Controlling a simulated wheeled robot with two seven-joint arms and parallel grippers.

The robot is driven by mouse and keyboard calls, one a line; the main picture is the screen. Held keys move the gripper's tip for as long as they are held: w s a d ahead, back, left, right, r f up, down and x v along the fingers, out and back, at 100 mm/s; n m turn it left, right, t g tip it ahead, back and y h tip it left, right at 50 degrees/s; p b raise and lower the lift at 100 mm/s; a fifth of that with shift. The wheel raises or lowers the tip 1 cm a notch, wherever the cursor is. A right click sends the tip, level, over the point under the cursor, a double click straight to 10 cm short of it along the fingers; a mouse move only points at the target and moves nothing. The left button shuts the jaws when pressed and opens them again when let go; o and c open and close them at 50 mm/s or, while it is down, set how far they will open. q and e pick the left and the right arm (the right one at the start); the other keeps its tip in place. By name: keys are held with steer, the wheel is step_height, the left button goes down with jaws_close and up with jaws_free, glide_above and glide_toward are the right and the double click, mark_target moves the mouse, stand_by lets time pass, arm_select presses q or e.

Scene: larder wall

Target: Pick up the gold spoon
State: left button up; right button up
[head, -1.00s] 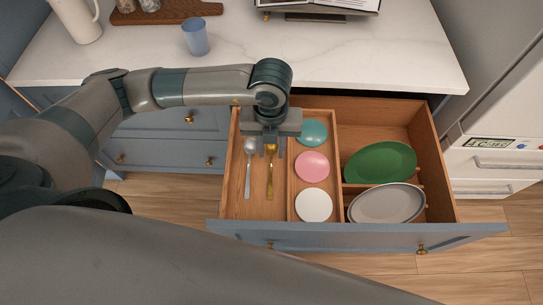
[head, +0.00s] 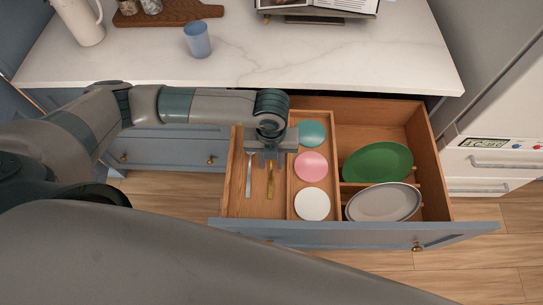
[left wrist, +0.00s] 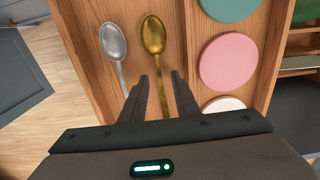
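The gold spoon (left wrist: 153,37) lies in the left compartment of the open drawer, bowl toward the back. In the head view its handle (head: 270,180) shows, and its bowl is hidden under my left gripper. My left gripper (left wrist: 161,80) is open and empty, with its fingers on either side of the gold spoon's handle in the left wrist view. In the head view the left gripper (head: 267,160) is over the spoons; I cannot tell its exact height above them. A silver spoon (left wrist: 112,42) lies beside the gold one on the left. My right gripper is not in view.
The drawer (head: 350,229) also holds teal (head: 312,132), pink (head: 311,166) and white (head: 312,204) round dishes, and a green (head: 378,162) and a grey plate (head: 384,202) at right. A blue cup (head: 197,39) stands on the counter (head: 330,55).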

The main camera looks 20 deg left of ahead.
mark_target(272, 165)
arm_select(q)
steer(key=shift+f, duration=0.4)
jaws_close()
steer(key=shift+r, duration=0.15)
steer(key=shift+r+b, duration=0.45)
steer(key=shift+r, duration=0.1)
step_height(272, 165, up, 2)
steer(key=shift+r+b, duration=0.25)
steer(key=shift+b, duration=0.4)
steer(key=s+d+r+b, duration=0.3)
steer(key=d+r, duration=0.4)
steer(key=d, duration=0.4)
steer(key=shift+d, duration=0.15)
steer(key=shift+w, duration=0.1)
